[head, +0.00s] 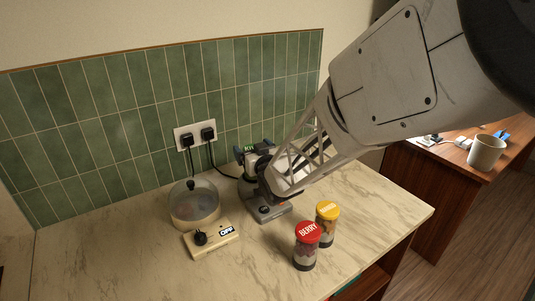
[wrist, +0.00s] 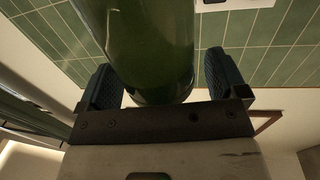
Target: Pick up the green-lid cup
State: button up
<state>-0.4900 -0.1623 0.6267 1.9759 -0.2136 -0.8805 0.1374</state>
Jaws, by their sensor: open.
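The green-lid cup (head: 249,149) stands on the marble counter near the tiled wall, with dark lettering on its lid. My gripper (head: 254,156) is at the cup, and its blue-grey fingers show on either side of the lid. Most of the cup's body is hidden behind my gripper and the things in front. In the wrist view a large green rounded surface, which looks like the cup (wrist: 150,45), lies between the two open fingers of my gripper (wrist: 160,62). A narrow gap shows on the right side; contact on the left cannot be told.
A grey appliance base (head: 268,208) stands just below my gripper. A red-lid berry cup (head: 306,249) and a yellow-lid cup (head: 327,224) stand to the right front. A glass-lidded pot (head: 194,207) and a switch box (head: 211,240) are at left. Cords run from the wall sockets (head: 195,135).

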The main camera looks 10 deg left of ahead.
dwell(0.3)
jog(key=c, duration=1.7)
jog(key=shift+o, duration=0.2)
jog(key=shift+r, duration=0.15)
jog(key=shift+r, duration=0.45)
notch_tip(320, 180, up, 3)
jog(key=shift+s+f, duration=0.1)
jog(key=shift+f, duration=0.05)
jog(key=s+a+r+v, duration=0.1)
jog(key=v, duration=1.4)
jog(key=shift+s, duration=0.35)
jog(key=shift+r, duration=0.1)
